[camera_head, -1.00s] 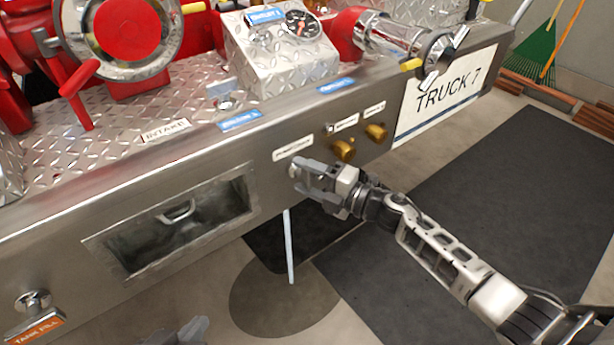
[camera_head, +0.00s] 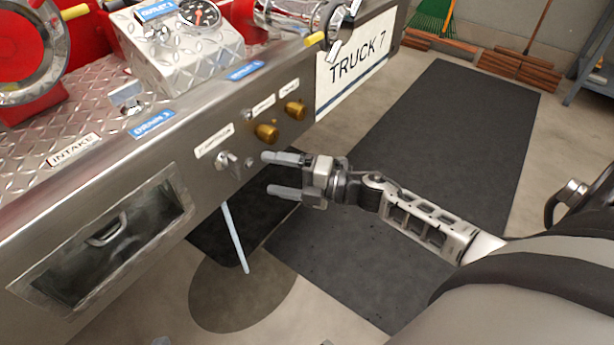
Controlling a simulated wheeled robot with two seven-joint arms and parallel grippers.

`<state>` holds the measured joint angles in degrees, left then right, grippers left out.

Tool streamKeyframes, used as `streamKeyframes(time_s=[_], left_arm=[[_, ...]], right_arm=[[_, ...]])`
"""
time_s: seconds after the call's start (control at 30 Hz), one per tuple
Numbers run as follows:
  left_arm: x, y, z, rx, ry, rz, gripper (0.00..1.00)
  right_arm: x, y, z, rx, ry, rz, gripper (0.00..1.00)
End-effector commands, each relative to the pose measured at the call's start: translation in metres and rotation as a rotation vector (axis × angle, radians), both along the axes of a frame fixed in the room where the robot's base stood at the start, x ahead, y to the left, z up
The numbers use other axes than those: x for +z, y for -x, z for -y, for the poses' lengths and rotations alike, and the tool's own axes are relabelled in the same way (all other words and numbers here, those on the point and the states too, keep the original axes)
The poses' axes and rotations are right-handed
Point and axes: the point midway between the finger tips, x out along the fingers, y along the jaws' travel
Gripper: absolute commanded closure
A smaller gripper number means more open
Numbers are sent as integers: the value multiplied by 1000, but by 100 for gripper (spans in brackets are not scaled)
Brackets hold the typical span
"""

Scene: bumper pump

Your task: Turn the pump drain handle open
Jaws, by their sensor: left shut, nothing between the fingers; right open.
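The pump drain handle (camera_head: 228,161) is a small silver knob on the steel front panel, under a white label (camera_head: 214,140) whose small print is blurred. Its exact turn angle is hard to read. A thin pale stream or rod (camera_head: 235,237) hangs below the panel under it; I cannot tell which. My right gripper (camera_head: 267,174) is open and empty, just right of the handle and apart from it, fingers pointing left at the panel. Only a small grey tip of my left gripper (camera_head: 160,341) shows at the bottom edge, far below the handle.
Two brass knobs (camera_head: 266,132) sit on the panel just above my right gripper. A recessed compartment (camera_head: 178,196) with a handle inside lies left of the drain handle. Dark mats (camera_head: 440,130) cover open floor at right.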

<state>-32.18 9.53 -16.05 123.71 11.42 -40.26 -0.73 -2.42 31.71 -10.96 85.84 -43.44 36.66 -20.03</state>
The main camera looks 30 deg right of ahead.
Motion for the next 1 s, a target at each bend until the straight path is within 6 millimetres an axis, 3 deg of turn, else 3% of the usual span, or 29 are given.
streamKeyframes(time_s=[0.1,0.33,1.0], left_arm=[[3,-2,0,4,0,0,100],[9,-5,-1,10,1,18,100],[11,-2,-1,16,8,18,100]], right_arm=[[-1,21,18,0,3,-4,20],[0,44,40,0,1,-1,20],[2,48,44,0,1,1,20]])
